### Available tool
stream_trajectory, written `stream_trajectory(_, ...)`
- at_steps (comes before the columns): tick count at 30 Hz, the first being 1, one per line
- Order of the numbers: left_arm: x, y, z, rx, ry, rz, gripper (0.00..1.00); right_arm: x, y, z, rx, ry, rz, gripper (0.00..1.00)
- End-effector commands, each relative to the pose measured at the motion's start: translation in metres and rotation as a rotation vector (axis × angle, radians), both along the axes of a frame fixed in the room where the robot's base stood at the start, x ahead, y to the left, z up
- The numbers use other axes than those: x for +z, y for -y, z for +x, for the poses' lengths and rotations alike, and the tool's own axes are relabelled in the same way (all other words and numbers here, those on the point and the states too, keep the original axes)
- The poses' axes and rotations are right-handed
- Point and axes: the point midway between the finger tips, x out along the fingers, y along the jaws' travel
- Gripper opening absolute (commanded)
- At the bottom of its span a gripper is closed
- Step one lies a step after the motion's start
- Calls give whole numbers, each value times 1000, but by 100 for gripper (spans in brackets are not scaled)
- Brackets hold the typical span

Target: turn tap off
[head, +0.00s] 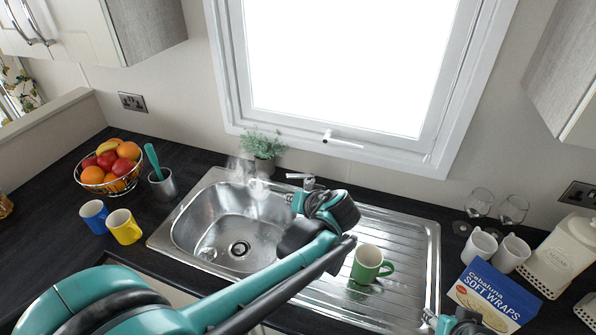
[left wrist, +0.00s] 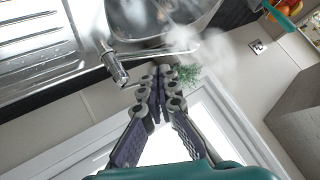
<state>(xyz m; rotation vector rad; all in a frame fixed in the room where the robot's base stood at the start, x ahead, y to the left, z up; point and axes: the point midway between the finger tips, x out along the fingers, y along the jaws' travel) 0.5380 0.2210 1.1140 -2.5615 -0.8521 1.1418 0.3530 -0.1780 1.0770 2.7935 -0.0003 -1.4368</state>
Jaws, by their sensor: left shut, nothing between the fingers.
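The chrome tap (head: 309,183) stands at the back edge of the steel sink (head: 190,190). Whitish vapour hangs over the basin's back left corner; I cannot clearly make out a water stream. My left gripper (head: 291,198) is at the end of the arm reaching over the sink, close in front of the tap. In the left wrist view the fingers (left wrist: 161,72) are shut and empty, beside the tap (left wrist: 116,72) and near its spout. Whether they touch it I cannot tell. My right gripper (head: 452,322) shows only partly at the bottom right; its jaw state is unclear.
A green mug (head: 368,264) stands on the drainer. A plant (head: 262,150) sits behind the basin, below the window. Blue (head: 95,216) and yellow (head: 124,227) mugs and a fruit basket (head: 110,168) are left. A wraps box (head: 492,295) and wine glasses (head: 480,203) are right.

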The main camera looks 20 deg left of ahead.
Motion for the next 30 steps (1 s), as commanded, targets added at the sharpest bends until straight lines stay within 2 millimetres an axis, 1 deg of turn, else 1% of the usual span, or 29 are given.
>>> stream_trajectory(1,5,6,17,19,33,33,0,5,0,0,0,0,0,39)
stream_trajectory(3,10,12,37,55,92,81,0,8,0,0,0,0,0,39)
stream_trajectory(6,15,22,60,96,184,143,0,13,0,0,0,0,0,39)
stream_trajectory(9,18,34,78,127,269,189,0,16,0,0,0,0,0,39)
stream_trajectory(13,20,45,90,149,348,227,0,19,0,0,0,0,0,39)
stream_trajectory(17,21,48,95,159,382,241,0,19,0,0,0,0,0,39)
stream_trajectory(20,19,43,100,162,387,243,0,17,0,0,0,0,0,39)
stream_trajectory(22,16,35,105,162,386,243,0,15,0,0,0,0,0,39)
stream_trajectory(30,3,-9,138,164,385,242,0,6,0,0,0,0,0,39)
